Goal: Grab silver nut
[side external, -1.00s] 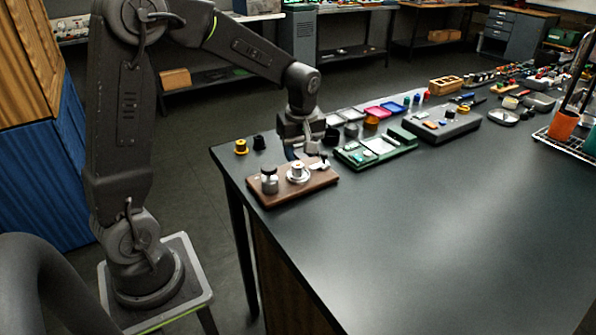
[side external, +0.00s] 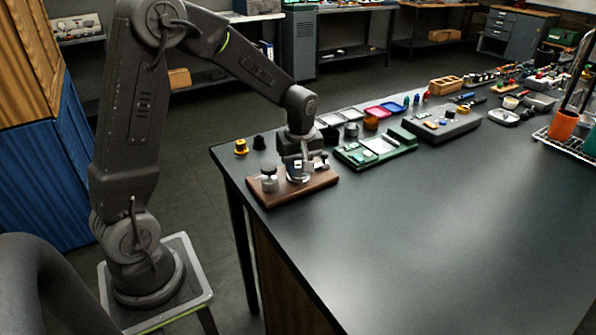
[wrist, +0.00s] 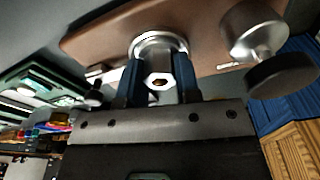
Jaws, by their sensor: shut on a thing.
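The nut sits in front of a round silver flange (wrist: 160,42) on the brown wooden board (wrist: 100,38). In the side view my gripper (side external: 299,168) points down over the middle of the board (side external: 322,182), and it largely hides the nut there. I cannot tell whether the nut is clear of the post.
A silver post with a dark cap (side external: 268,180) stands on the board left of my gripper, close by. A green tray (side external: 376,150) is to the right. The front tabletop is clear.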

